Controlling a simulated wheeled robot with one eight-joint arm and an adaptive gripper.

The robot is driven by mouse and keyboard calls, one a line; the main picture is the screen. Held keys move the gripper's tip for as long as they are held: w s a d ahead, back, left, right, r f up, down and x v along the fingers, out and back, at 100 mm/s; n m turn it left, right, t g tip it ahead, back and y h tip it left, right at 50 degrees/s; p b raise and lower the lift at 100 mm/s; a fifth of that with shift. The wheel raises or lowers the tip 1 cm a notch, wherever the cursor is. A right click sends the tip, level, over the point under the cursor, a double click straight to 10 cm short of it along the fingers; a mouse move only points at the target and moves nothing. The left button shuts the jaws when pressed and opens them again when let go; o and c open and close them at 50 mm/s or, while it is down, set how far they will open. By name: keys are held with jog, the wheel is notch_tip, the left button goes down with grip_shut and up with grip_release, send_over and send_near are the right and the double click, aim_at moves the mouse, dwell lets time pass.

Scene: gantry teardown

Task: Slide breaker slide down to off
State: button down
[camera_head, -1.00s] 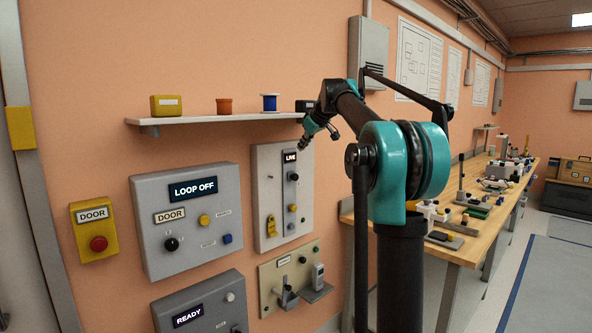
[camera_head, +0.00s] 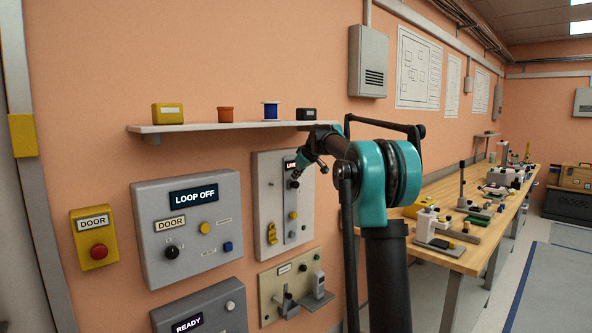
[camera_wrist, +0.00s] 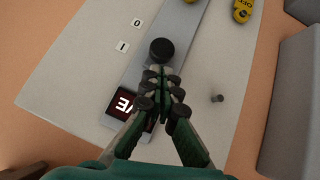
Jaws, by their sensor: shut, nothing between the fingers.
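The breaker slide is a round black knob (camera_wrist: 161,50) on a grey vertical track (camera_wrist: 180,28) in the pale breaker panel (camera_head: 264,226). In the wrist view, where the panel appears inverted, the knob is level with the "I" label (camera_wrist: 122,46); the "0" label (camera_wrist: 136,22) is farther along the track. Contact cannot be told. In the head view my gripper (camera_head: 296,174) is just above the knob (camera_head: 293,184).
A shelf (camera_head: 215,127) with small items juts out above. The LOOP OFF box (camera_head: 205,258) is to the left, a beige panel (camera_head: 268,309) is below, and a workbench (camera_head: 455,258) is to the right.

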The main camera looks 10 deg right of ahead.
aim_at(296, 187)
jog(key=shift+f, duration=0.25)
jog(key=shift+d+f, duration=0.1)
jog(key=shift+f, duration=2.7)
jog(key=shift+s+a+r, duration=0.1)
jog(key=shift+a+r, duration=0.1)
jog(key=shift+r, duration=0.35)
jog(key=r, duration=0.3)
jog(key=shift+s+a, duration=0.3)
jog(key=shift+a, duration=0.05)
jog(key=v, duration=1)
